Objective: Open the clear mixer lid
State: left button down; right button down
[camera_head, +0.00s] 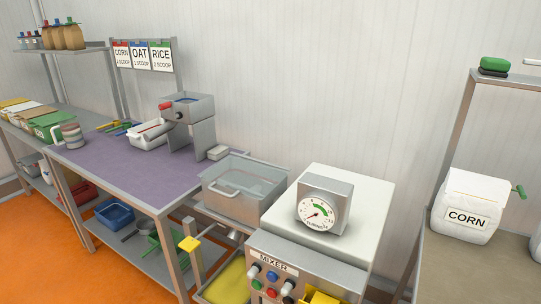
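The mixer's grey metal tub (238,208) stands at the centre, left of the white mixer housing (365,205). A clear lid (252,176) lies over the tub and appears closed. A pale handle (222,188) shows at its front left. The housing carries a round dial gauge (317,214) and a front panel labelled MIXER (272,262) with several coloured buttons. Neither of my grippers shows in the head view.
A purple-topped bench (110,168) at the left holds a grey hopper device (188,108), a white tray (150,138) and a small box. A white CORN bag (468,208) stands on the right-hand bench.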

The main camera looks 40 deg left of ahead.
aim_at(211, 187)
jog(key=u, duration=1.7)
